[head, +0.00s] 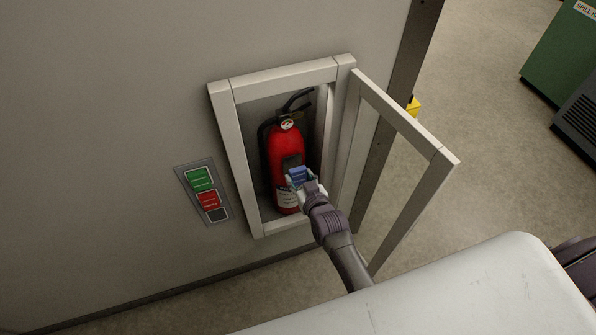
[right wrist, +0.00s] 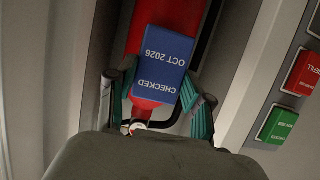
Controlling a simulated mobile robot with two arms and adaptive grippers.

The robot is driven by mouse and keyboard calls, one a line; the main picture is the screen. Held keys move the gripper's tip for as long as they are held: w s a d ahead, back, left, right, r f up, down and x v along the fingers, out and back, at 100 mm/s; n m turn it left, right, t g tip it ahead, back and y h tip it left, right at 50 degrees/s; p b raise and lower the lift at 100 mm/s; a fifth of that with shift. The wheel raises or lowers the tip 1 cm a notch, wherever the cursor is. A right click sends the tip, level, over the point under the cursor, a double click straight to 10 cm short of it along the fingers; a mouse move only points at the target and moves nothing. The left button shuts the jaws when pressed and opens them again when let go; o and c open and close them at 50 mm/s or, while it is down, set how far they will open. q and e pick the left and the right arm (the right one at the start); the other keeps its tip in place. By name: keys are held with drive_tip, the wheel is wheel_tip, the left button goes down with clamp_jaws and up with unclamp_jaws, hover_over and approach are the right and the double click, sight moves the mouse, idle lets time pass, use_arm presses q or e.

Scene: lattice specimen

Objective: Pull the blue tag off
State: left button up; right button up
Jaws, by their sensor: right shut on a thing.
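A red fire extinguisher (head: 287,150) stands in an open wall cabinet in the head view. The blue tag (head: 300,175) is in front of the extinguisher's body, at my right gripper (head: 304,184). In the right wrist view the blue tag (right wrist: 162,65) reads "CHECKED OCT 2026" upside down. The right gripper's fingers (right wrist: 157,100) are on both sides of the tag, and the gripper is shut on it. The red extinguisher (right wrist: 166,14) is behind the tag. Whether the tag still touches it is hidden. My left gripper is not in view.
The cabinet frame (head: 222,125) surrounds the extinguisher closely. Its door (head: 437,175) stands open to the right of my right arm. A panel with green and red labels (head: 203,190) is on the wall at left. A green bin (head: 562,55) stands far right.

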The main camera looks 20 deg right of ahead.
sight(299, 180)
drive_tip(key=shift+s+p, duration=0.9)
drive_tip(key=shift+s, duration=1)
